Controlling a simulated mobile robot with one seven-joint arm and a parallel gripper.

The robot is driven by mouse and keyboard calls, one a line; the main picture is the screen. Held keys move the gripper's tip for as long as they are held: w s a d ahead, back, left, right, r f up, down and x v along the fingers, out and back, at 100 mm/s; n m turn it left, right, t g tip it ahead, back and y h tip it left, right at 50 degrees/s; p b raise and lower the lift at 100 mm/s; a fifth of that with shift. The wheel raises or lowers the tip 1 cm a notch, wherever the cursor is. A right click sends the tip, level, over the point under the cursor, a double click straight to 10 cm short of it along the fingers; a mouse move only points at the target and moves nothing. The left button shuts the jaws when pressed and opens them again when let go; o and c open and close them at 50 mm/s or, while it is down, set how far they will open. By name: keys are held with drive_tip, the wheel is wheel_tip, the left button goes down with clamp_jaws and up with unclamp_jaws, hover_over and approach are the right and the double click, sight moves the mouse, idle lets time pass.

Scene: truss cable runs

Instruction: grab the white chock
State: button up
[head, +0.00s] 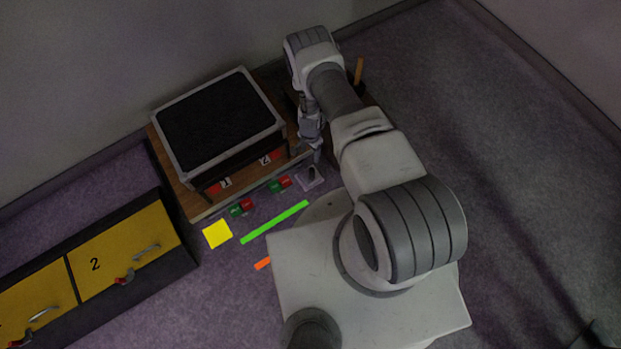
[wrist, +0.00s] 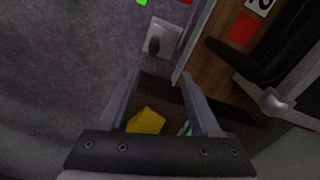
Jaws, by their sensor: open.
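I cannot make out a clear white chock in either view. In the wrist view, a dark recess or bin (wrist: 160,90) lies below my gripper (wrist: 160,76). A yellow block (wrist: 147,121) shows there between the fingers. A small pale, greenish-white piece (wrist: 185,128) is beside it, mostly hidden by the right finger and the gripper body; I cannot tell what it is. The fingers are apart, with nothing held between them. In the head view my gripper (head: 316,150) is at the right end of the wooden bench, partly hidden by my arm.
A white plate with a dark knob (wrist: 163,38) lies on the floor near the wooden bench (wrist: 210,50). In the head view, a black-topped frame (head: 215,120) stands on the bench. Yellow drawers (head: 120,265) are at left. Floor at right is clear.

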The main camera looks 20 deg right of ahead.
sight(311, 168)
drive_tip(key=f+b, duration=0.2)
drive_tip(key=f, duration=0.2)
drive_tip(key=f+b, duration=0.1)
drive_tip(key=f, duration=0.3)
drive_tip(key=f+b, duration=0.2)
drive_tip(key=f, duration=0.3)
drive_tip(key=shift+s+b, duration=0.25)
drive_tip(key=shift+b, duration=0.05)
drive_tip(key=f, duration=0.1)
drive_tip(key=f+b, duration=0.2)
drive_tip(key=f, duration=0.1)
drive_tip(key=shift+s+d, duration=0.35)
drive_tip(key=shift+f+b, duration=0.4)
drive_tip(key=shift+f, duration=0.2)
clamp_jaws()
drive_tip(key=shift+w+r, duration=0.1)
